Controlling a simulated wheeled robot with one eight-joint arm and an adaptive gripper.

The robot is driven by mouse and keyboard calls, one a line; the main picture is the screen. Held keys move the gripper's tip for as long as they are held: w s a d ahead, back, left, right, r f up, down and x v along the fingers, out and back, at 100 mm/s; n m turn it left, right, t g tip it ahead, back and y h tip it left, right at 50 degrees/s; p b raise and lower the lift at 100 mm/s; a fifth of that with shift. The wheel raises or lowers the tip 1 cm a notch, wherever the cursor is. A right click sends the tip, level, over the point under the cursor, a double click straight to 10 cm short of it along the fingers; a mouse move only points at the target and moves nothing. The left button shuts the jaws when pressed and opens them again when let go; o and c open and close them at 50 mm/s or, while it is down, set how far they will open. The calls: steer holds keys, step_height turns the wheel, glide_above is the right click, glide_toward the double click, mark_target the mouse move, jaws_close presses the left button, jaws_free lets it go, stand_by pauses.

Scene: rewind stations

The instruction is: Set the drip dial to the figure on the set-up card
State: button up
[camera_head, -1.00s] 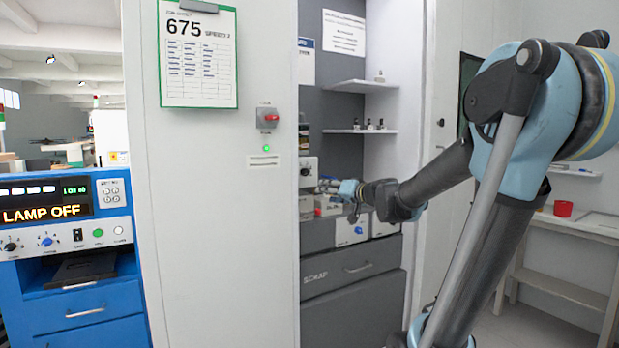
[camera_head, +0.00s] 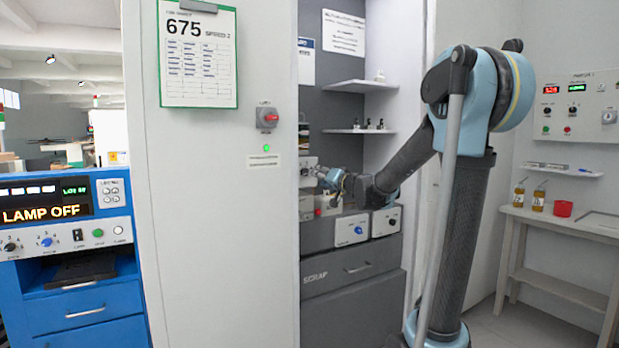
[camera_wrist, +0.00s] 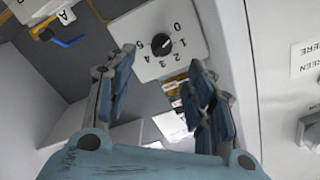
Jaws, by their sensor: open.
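A white dial plate with figures 0 to 5 and a black knob (camera_wrist: 161,44) shows at the top of the wrist view. The knob lies in the picture between my gripper's fingertips (camera_wrist: 162,62), apart from them. My gripper is open and empty. In the head view my gripper (camera_head: 333,180) is inside the grey recess, small and partly hidden against the things there. The set-up card (camera_head: 198,60) hangs on the white cabinet front; it reads 675 in large print, and its small table is too fine to read. The knob's exact setting is unclear.
Two white boxes with knobs (camera_head: 352,230) stand on the grey scrap drawer unit (camera_head: 340,262). Shelves (camera_head: 362,86) jut out above. A red knob box (camera_head: 267,117) sits on the cabinet. A blue console (camera_head: 85,310) stands left, a table with jars (camera_head: 538,200) right.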

mark_target(305, 172)
steer(key=x, duration=1)
steer(key=shift+c, duration=0.5)
steer(key=shift+s, duration=0.1)
steer(key=c, duration=1)
